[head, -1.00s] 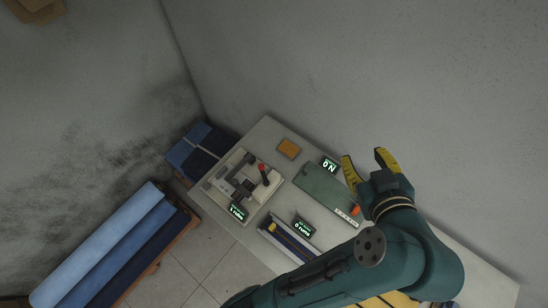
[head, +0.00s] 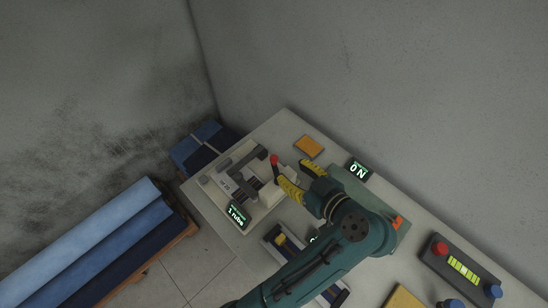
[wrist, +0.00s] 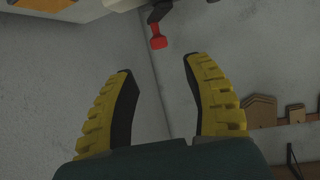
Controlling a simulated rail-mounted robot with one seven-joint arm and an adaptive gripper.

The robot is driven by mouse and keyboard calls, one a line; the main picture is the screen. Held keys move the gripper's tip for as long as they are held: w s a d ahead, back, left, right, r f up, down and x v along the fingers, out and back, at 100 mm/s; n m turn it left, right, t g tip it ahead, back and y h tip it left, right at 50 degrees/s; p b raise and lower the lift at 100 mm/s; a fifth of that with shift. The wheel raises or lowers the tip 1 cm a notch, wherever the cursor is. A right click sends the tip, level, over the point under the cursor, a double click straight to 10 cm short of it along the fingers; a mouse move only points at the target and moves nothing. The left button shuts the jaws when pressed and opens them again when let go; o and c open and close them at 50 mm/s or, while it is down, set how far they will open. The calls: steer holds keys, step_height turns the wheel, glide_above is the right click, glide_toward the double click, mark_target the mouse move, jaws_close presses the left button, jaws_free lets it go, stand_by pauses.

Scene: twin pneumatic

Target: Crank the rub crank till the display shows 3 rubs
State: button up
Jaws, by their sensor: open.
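The rub crank has a red knob (head: 274,160) on a dark arm, on a pale machine base (head: 213,185) at the left end of the table in the head view. Its small display (head: 237,216) reads "1 rubs" in green. My gripper (head: 294,178) is open and empty, with yellow ribbed fingers just right of the red knob. The fingers seem apart from the knob. In the wrist view the red knob (wrist: 158,42) shows beyond the open fingertips of my gripper (wrist: 156,75), between them and further off.
An orange pad (head: 309,147) and a display reading "0 N" (head: 358,169) stand along the table's back edge. A green plate lies partly under my arm. A control box (head: 461,268) with red and blue knobs is at the right. Blue fabric rolls (head: 110,240) lie left of the table.

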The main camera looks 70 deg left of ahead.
mark_target(275, 159)
steer(key=x, duration=0.9)
steer(key=shift+o, duration=0.2)
jaws_close()
